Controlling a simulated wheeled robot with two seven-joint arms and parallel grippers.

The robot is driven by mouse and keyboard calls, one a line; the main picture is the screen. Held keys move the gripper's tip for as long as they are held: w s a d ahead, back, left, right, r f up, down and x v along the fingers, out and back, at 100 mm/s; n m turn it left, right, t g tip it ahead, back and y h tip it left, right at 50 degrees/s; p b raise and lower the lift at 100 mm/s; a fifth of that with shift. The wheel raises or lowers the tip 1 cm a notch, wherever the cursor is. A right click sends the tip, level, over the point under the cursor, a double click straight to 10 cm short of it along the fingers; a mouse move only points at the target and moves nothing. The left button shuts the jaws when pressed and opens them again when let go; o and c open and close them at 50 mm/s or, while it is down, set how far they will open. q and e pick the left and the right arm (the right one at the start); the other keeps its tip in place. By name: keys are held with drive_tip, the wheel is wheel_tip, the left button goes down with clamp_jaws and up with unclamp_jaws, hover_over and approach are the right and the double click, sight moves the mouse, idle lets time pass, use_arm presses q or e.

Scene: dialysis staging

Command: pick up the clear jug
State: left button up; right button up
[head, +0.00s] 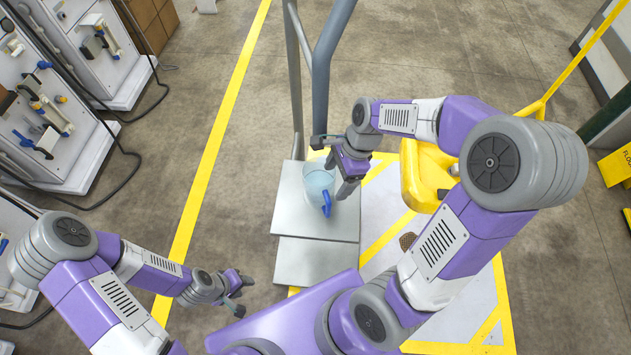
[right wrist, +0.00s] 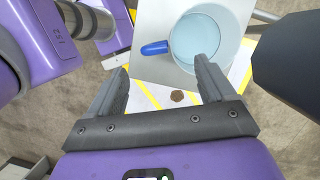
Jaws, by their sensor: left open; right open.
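The clear jug (head: 318,182) with a blue handle stands upright on a light grey platform (head: 315,252) in the head view. It holds what looks like pale bluish liquid. My right gripper (head: 332,167) is open above the jug's right side and partly covers its rim. In the right wrist view the jug (right wrist: 208,42) is at the top, its blue handle (right wrist: 155,48) showing beyond and between the open fingers (right wrist: 162,72). I cannot tell whether the fingers touch it. My left gripper (head: 243,294) is open and empty, low and left of the platform.
A grey post (head: 322,75) rises behind the platform. A yellow bucket-like object (head: 428,172) stands to the right, on a yellow-striped floor area. White machines (head: 45,120) with hoses line the left. The floor between them and the yellow line is largely clear.

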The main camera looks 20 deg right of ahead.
sight(327, 200)
drive_tip(key=b+x, duration=0.1)
drive_tip(key=x, duration=0.4)
drive_tip(key=shift+s, duration=0.1)
drive_tip(key=x, duration=0.1)
drive_tip(key=b+x, duration=0.1)
drive_tip(key=x, duration=0.2)
drive_tip(key=shift+s+d+f+b, duration=0.1)
drive_tip(key=shift+s+f+b, duration=0.1)
drive_tip(key=shift+s+b, duration=0.2)
drive_tip(key=shift+w+f, duration=0.1)
drive_tip(key=shift+f, duration=0.3)
drive_tip(key=shift+r, duration=0.1)
clamp_jaws()
